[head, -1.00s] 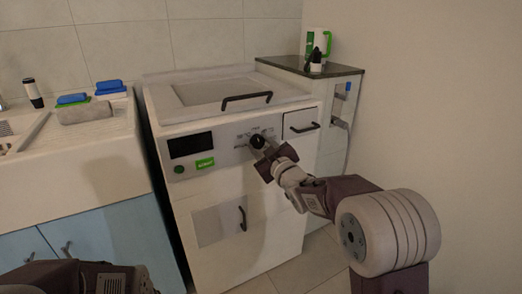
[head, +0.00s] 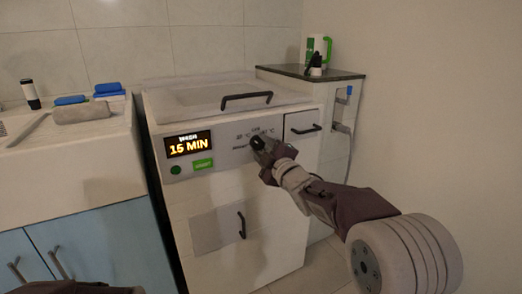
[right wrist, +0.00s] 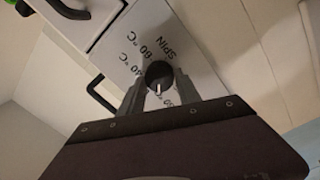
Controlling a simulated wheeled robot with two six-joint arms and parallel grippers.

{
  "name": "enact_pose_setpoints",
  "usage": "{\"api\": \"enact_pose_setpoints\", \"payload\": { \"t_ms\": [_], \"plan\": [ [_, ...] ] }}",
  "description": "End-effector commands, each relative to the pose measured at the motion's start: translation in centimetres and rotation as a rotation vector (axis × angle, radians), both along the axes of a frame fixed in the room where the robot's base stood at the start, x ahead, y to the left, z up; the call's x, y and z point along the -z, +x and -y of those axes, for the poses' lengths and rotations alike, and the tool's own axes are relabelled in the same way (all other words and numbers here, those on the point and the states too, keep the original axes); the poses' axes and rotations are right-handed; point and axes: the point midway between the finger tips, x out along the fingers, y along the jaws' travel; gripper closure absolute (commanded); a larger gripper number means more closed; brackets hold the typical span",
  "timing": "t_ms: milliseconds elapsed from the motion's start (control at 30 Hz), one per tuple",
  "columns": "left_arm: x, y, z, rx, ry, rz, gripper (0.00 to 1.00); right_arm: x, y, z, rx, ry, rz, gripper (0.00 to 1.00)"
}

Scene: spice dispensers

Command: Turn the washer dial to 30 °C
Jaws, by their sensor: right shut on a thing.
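The washer (head: 225,205) is white, with a grey control panel. Its black dial (head: 258,143) sits on the panel, right of the lit display (head: 187,145), which reads "WASH 15 MIN". In the right wrist view the dial (right wrist: 158,72) shows a white pointer line aimed toward the bottom of that picture. My right gripper (head: 265,147) is shut on the dial, one finger on each side. My left gripper is out of view; only a bit of dark arm shows at the bottom left.
Black handles (head: 246,100) stick out from the lid, drawer and door. A sink counter (head: 95,165) stands left; a side cabinet with a green-white container (head: 319,48) stands right.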

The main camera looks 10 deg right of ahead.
Motion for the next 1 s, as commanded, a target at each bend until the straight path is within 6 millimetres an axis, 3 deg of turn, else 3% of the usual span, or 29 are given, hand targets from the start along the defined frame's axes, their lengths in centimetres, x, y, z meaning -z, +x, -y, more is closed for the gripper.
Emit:
{"api": "enact_pose_setpoints", "payload": {
  "t_ms": [467,500,533,867,1000],
  "plan": [
    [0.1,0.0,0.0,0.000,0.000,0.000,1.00,0.1,0.0,0.0,0.000,-0.010,0.000,1.00],
    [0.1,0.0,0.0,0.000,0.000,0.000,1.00,0.1,0.0,0.0,0.000,-0.010,0.001,0.49],
    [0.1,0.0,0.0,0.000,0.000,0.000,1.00,0.1,0.0,0.0,0.000,-0.010,0.001,0.41],
    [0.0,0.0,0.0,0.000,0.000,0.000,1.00,0.0,-0.1,0.0,0.000,-0.010,0.002,0.38],
    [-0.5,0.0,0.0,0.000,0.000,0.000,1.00,-0.1,-1.4,0.5,0.001,-0.010,0.002,0.38]
  ]
}}
